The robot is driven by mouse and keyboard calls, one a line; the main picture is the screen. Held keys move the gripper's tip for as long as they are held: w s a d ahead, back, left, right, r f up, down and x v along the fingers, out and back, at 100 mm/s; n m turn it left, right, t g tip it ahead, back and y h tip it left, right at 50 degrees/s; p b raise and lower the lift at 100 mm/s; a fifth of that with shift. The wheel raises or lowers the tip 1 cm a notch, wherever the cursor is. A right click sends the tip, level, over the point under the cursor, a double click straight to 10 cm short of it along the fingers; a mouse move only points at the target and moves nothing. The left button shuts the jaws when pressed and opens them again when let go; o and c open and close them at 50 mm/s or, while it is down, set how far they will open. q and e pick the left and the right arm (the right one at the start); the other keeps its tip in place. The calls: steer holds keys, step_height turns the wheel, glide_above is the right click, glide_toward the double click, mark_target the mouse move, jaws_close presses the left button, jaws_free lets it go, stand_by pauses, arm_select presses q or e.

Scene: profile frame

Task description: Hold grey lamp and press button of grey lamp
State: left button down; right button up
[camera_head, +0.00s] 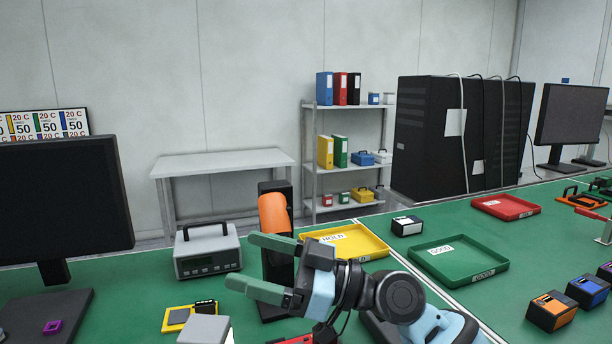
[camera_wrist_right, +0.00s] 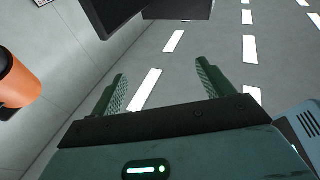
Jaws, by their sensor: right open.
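No thing is clearly recognisable as a grey lamp. A pale grey block (camera_head: 205,330) shows at the bottom edge of the head view, partly cut off; I cannot tell if it is part of the lamp. My right gripper (camera_head: 241,263) is open, its green fingers pointing left above the green table, in front of a black stand with an orange cylinder (camera_head: 274,216). In the right wrist view the gripper (camera_wrist_right: 161,68) has nothing between its fingers, and the orange cylinder (camera_wrist_right: 17,78) is at the left. My left gripper does not show.
A grey device with a handle (camera_head: 207,262) stands left of the gripper. A yellow tray (camera_head: 372,248) and a green tray (camera_head: 458,274) lie to the right. A monitor (camera_head: 62,198) stands at the left. Orange and blue boxes (camera_head: 552,311) stand at the lower right.

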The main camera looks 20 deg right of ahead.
steer(key=s+d+r+y, duration=0.1)
steer(key=s+d+r, duration=0.1)
steer(key=r, duration=0.4)
steer(key=s+d+r+n+t+y, duration=0.1)
steer(key=s+d+r+y, duration=0.1)
steer(key=r, duration=0.5)
steer(key=shift+s+d, duration=0.55)
steer(key=shift+s, duration=0.05)
